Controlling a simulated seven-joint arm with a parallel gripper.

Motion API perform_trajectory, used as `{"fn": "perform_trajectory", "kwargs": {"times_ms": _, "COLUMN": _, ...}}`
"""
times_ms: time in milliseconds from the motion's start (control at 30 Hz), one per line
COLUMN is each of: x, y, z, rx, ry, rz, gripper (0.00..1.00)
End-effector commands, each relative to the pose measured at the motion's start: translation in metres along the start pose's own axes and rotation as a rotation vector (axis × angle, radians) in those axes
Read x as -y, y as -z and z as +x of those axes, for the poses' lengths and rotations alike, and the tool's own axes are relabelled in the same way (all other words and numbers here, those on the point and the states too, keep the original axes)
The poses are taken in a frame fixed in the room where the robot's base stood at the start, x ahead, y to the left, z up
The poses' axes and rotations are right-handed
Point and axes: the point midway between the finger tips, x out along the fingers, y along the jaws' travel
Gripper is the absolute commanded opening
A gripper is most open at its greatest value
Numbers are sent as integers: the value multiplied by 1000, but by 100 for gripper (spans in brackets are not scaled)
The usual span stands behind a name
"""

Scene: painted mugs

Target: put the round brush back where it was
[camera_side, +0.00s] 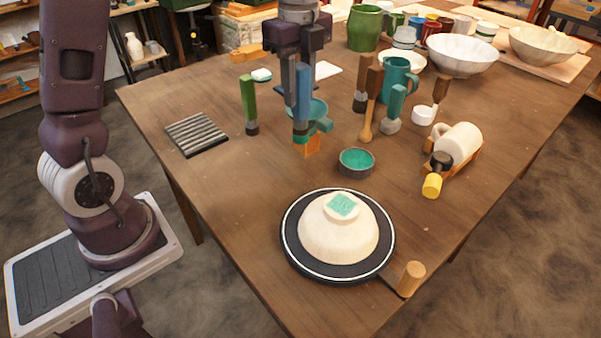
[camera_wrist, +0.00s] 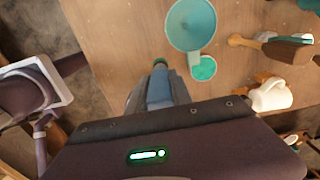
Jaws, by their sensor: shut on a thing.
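In the wrist view, a dark green tip (camera_wrist: 159,62) shows beyond the blue-grey fingers. A teal cup (camera_side: 318,109) stands close behind my gripper and also shows in the wrist view (camera_wrist: 191,24).
A green-handled brush (camera_side: 248,98) stands left, near a ridged grey mat (camera_side: 196,134). Right are a teal-handled brush (camera_side: 396,104) and a white mug (camera_side: 459,143) lying on its side. A small teal-lined dish (camera_side: 357,160) and a cream bowl (camera_side: 338,236) upside down are in front.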

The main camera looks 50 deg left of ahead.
Motion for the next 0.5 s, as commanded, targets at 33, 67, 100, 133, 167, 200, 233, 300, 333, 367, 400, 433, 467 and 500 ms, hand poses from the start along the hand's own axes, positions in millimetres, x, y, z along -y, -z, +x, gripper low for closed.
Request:
{"fn": "perform_trajectory", "kwargs": {"times_ms": 33, "x": -1, "y": -5, "z": 8, "rx": -1, "ry": -5, "rz": 3, "gripper": 0}}
{"fn": "perform_trajectory", "kwargs": {"times_ms": 67, "x": -1, "y": -6, "z": 16, "rx": -1, "ry": -6, "rz": 7, "gripper": 0}}
{"fn": "perform_trajectory", "kwargs": {"times_ms": 100, "x": -2, "y": -7, "z": 26, "rx": -2, "ry": -7, "rz": 10, "gripper": 0}}
{"fn": "perform_trajectory", "kwargs": {"times_ms": 133, "x": -2, "y": -7, "z": 34, "rx": -2, "ry": -7, "rz": 10, "gripper": 0}}
{"fn": "perform_trajectory", "kwargs": {"times_ms": 167, "x": -1, "y": -6, "z": 41, "rx": -2, "ry": -7, "rz": 10, "gripper": 0}}
{"fn": "perform_trajectory", "kwargs": {"times_ms": 200, "x": -1, "y": -6, "z": 49, "rx": -2, "ry": -5, "rz": 9, "gripper": 0}}
{"fn": "perform_trajectory", "kwargs": {"times_ms": 233, "x": -2, "y": -6, "z": 55, "rx": -2, "ry": -5, "rz": 9, "gripper": 0}}
{"fn": "perform_trajectory", "kwargs": {"times_ms": 300, "x": -1, "y": -6, "z": 65, "rx": -1, "ry": -3, "rz": 8, "gripper": 0}}
{"fn": "perform_trajectory", "kwargs": {"times_ms": 333, "x": -1, "y": -6, "z": 71, "rx": -1, "ry": -5, "rz": 8, "gripper": 0}}
{"fn": "perform_trajectory", "kwargs": {"times_ms": 367, "x": -1, "y": -6, "z": 78, "rx": -1, "ry": -5, "rz": 8, "gripper": 0}}
{"fn": "perform_trajectory", "kwargs": {"times_ms": 400, "x": -2, "y": -6, "z": 86, "rx": -1, "ry": -6, "rz": 9, "gripper": 0}}
{"fn": "perform_trajectory", "kwargs": {"times_ms": 433, "x": -1, "y": -6, "z": 91, "rx": -1, "ry": -4, "rz": 10, "gripper": 0}}
{"fn": "perform_trajectory", "kwargs": {"times_ms": 467, "x": -1, "y": -6, "z": 95, "rx": -1, "ry": -4, "rz": 10, "gripper": 0}}
{"fn": "perform_trajectory", "kwargs": {"times_ms": 500, "x": -1, "y": -6, "z": 100, "rx": -1, "ry": -3, "rz": 10, "gripper": 0}}
